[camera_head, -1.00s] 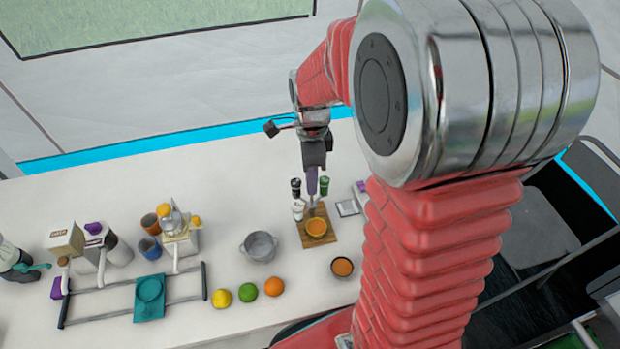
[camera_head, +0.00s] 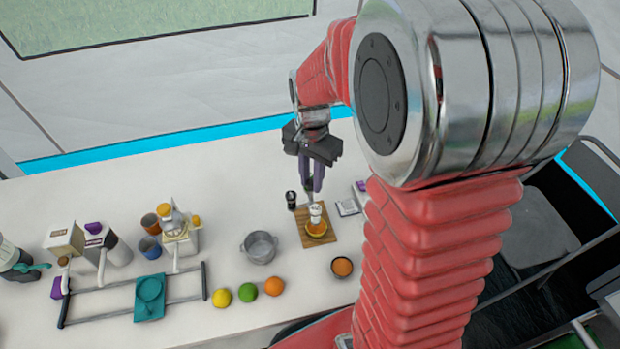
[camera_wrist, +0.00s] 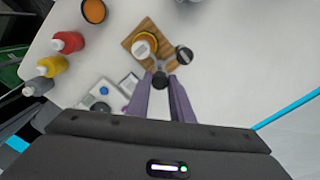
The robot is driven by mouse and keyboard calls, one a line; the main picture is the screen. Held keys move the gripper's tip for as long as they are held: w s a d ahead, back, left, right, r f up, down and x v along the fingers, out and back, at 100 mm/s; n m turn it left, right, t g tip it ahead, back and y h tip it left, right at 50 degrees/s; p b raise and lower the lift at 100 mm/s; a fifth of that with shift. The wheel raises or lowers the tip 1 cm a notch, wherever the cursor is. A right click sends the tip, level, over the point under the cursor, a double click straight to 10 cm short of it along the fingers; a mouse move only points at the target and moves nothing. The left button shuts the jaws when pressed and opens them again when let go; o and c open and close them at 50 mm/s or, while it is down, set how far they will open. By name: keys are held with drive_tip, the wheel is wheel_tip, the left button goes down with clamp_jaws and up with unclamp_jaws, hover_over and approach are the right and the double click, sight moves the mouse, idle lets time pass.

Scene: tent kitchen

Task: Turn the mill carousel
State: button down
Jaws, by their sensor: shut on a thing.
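The mill carousel stands on a wooden board (camera_head: 318,238) near the table's right side. A white mill (camera_head: 315,213) is at its front, above a small orange bowl (camera_head: 316,229). A black mill (camera_head: 291,200) is at its left. In the wrist view, the white mill (camera_wrist: 143,46) and the black mill (camera_wrist: 184,55) show from above. My gripper (camera_head: 311,187) comes down from behind, with its purple fingers shut on a dark round top (camera_wrist: 160,80) at the carousel's back. Whether this is a mill or a knob is unclear; the fingers hide its lower part.
A grey pot (camera_head: 260,247) stands left of the board. A lemon (camera_head: 221,298), a lime (camera_head: 247,290) and an orange (camera_head: 274,286) lie in front. An orange-filled bowl (camera_head: 342,267) and a small pale device (camera_head: 348,207) are to the right. Red (camera_wrist: 68,42) and yellow (camera_wrist: 52,67) bottles stand nearby.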

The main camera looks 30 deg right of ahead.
drive_tip(key=shift+w+d+r+n, duration=0.1)
drive_tip(key=shift+w+n, duration=0.05)
drive_tip(key=shift+n, duration=0.35)
drive_tip(key=c, duration=1.6)
unclamp_jaws()
drive_tip(key=shift+o, duration=0.2)
wheel_tip(320, 180, up, 14)
drive_tip(key=shift+f, duration=0.2)
